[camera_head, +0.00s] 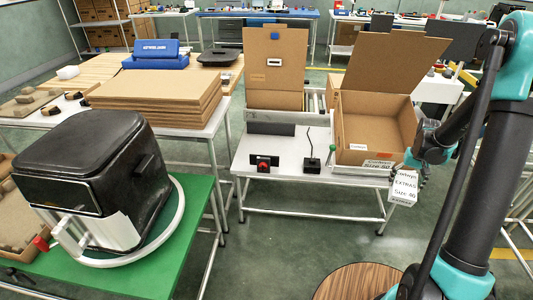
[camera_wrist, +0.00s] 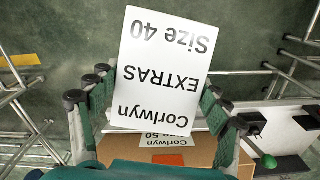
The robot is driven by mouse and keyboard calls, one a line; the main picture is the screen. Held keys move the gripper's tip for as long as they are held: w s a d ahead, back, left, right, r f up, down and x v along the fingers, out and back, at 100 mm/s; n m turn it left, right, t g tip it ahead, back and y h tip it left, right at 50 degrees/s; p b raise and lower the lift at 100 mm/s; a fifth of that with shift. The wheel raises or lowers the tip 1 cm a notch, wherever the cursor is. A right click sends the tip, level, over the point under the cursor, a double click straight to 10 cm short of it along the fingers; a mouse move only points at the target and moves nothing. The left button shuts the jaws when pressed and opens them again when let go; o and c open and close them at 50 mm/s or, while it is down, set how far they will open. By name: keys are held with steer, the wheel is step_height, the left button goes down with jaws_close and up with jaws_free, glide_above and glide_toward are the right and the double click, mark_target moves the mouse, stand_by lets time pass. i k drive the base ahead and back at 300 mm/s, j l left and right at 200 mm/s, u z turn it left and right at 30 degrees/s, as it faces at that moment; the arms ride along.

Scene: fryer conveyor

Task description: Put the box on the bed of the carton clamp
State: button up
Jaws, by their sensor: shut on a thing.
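My gripper (camera_wrist: 158,82) is shut on a white box (camera_wrist: 165,65) printed "Corlwyn EXTRAS Size 40", with one finger on each side. In the head view the box (camera_head: 404,187) hangs at the right front edge of the white table (camera_head: 285,165); my gripper (camera_head: 428,158) is partly hidden there by my arm. An open cardboard carton (camera_head: 371,150) stands upright on the table's right part, lid raised, a "Size 50" label at its front. The carton also shows below the held box in the wrist view (camera_wrist: 200,148). I cannot clearly tell the clamp's bed from the table.
A red-knobbed switch (camera_head: 264,163) and a black device (camera_head: 311,164) sit on the table. Another tall carton (camera_head: 275,70) stands behind, by rollers (camera_head: 316,102). At left are stacked cardboard sheets (camera_head: 160,98) and a black fryer (camera_head: 95,170) on a green table. A round wooden top (camera_head: 358,283) is at the front.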

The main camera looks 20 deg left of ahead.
mark_target(268, 151)
steer(key=u, duration=1.05)
steer(key=i+l, duration=0.1)
steer(key=i, duration=0.4)
steer(key=i+l+u, duration=0.15)
steer(key=i, duration=0.3)
